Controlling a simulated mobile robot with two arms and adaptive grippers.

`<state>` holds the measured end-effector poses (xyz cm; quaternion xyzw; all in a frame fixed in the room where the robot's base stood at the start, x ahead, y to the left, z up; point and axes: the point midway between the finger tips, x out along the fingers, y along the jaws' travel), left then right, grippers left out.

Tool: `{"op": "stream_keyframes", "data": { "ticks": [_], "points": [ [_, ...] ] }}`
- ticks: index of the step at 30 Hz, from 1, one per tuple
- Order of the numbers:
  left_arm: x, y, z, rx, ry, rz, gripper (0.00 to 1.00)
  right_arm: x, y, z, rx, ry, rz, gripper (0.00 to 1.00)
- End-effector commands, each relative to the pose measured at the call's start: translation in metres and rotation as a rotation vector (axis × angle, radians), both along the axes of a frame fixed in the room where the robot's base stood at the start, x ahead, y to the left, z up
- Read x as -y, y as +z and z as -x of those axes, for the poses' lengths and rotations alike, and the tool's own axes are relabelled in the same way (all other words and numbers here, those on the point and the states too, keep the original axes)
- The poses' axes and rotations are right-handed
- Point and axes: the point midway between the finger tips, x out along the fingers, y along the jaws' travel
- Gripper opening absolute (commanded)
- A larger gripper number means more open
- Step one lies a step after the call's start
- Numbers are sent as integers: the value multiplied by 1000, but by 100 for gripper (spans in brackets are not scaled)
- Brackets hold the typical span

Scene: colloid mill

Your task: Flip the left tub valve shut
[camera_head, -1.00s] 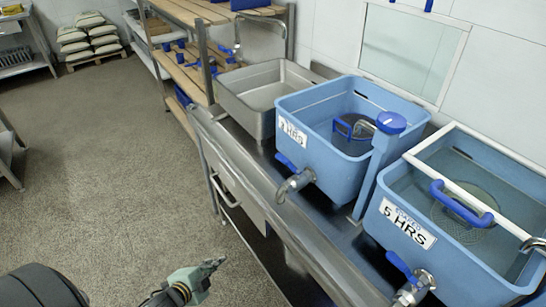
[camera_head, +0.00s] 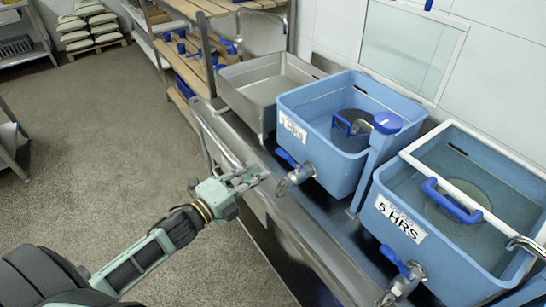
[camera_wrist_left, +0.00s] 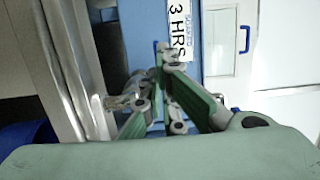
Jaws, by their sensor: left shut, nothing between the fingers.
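The left blue tub (camera_head: 328,170) carries a label reading 3 HRS; the label (camera_wrist_left: 180,28) also shows sideways in the left wrist view. Its valve has a metal spout (camera_head: 295,181) and a blue lever (camera_head: 286,157) on the tub's front, slanting up and left from the spout. My left gripper (camera_head: 262,173) is shut and empty, its tips just left of the lever and spout with a small gap in the picture. In the left wrist view the gripper (camera_wrist_left: 165,62) points towards the tub front; the lever cannot be made out clearly there. My right gripper is not in view.
The right blue tub (camera_head: 445,262), labelled 5 HRS, has its own blue-levered valve (camera_head: 396,262). The steel bench edge (camera_head: 285,226) runs below my left gripper. The floor at left is open.

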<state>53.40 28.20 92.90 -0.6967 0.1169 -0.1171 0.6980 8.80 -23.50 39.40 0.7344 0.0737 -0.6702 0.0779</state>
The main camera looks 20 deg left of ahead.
Motion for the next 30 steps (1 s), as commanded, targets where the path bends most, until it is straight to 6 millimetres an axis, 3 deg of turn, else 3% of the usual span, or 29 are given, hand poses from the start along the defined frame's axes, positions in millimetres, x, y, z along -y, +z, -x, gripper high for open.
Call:
{"op": "stream_keyframes", "data": {
  "ticks": [6, 12, 30],
  "points": [
    [13, 4, -38, 3, 0, 2, 0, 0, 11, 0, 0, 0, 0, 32],
    [21, 2, -60, 0, 1, 2, 0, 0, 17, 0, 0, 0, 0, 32],
    [24, -1, -73, 2, -23, 0, 0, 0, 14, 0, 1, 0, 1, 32]
  ]
}}
